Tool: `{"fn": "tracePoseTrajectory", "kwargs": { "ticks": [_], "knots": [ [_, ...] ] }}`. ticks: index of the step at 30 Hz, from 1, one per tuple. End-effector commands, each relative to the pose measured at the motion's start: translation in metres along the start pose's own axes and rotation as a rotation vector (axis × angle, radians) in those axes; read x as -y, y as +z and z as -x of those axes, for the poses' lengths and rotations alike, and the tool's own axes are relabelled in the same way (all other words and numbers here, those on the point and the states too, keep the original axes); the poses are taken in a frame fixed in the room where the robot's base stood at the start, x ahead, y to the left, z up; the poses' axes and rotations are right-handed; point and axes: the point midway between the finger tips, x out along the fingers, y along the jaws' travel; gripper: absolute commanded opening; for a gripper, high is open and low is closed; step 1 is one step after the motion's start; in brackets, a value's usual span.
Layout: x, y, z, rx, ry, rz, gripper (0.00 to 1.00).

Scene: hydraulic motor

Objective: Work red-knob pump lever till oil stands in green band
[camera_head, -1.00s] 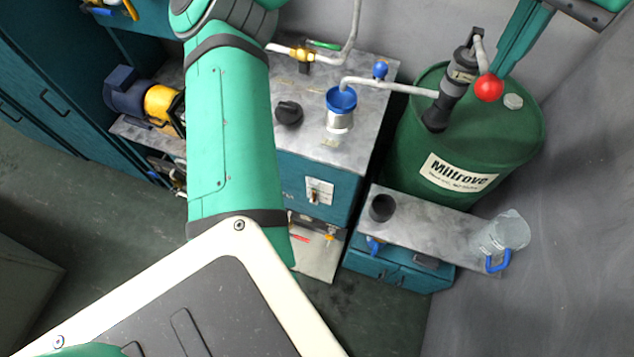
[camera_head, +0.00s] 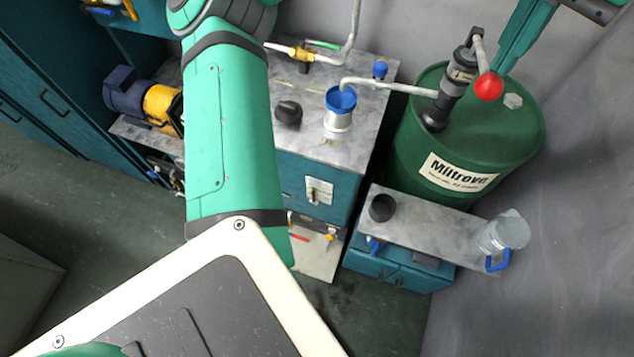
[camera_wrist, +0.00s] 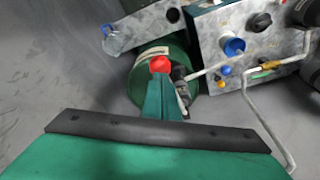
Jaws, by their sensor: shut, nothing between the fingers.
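The red knob (camera_head: 488,87) tops the end of the lever on the grey hand pump (camera_head: 457,84), which stands on the green oil drum (camera_head: 415,155). My gripper (camera_head: 500,68) comes in from the upper right, its shut fingers close beside the knob. In the wrist view the shut fingertips (camera_wrist: 160,80) end right at the red knob (camera_wrist: 160,64); I cannot tell whether they touch it. The pump's hose runs left to the blue-rimmed filler (camera_head: 340,104) on the tank. A small light gauge plate (camera_head: 319,191) is on the tank front; its oil level and any green band are too small to read.
A clear jug (camera_head: 502,232) with a blue handle and a black cap (camera_head: 382,207) stand on the low bench (camera_head: 430,222) before the drum. A grey wall (camera_head: 580,190) lies close on the right. A yellow-and-blue motor (camera_head: 140,95) is at the left.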

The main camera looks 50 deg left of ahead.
Motion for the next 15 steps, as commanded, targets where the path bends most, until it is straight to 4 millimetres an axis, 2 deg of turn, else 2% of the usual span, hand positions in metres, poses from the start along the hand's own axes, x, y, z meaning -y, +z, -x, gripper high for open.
{"fn": "tracePoseTrajectory", "kwargs": {
  "ticks": [15],
  "knots": [
    [-0.002, 0.007, -0.040, 0.001, 0.001, -0.004, 0.00]
  ]
}}
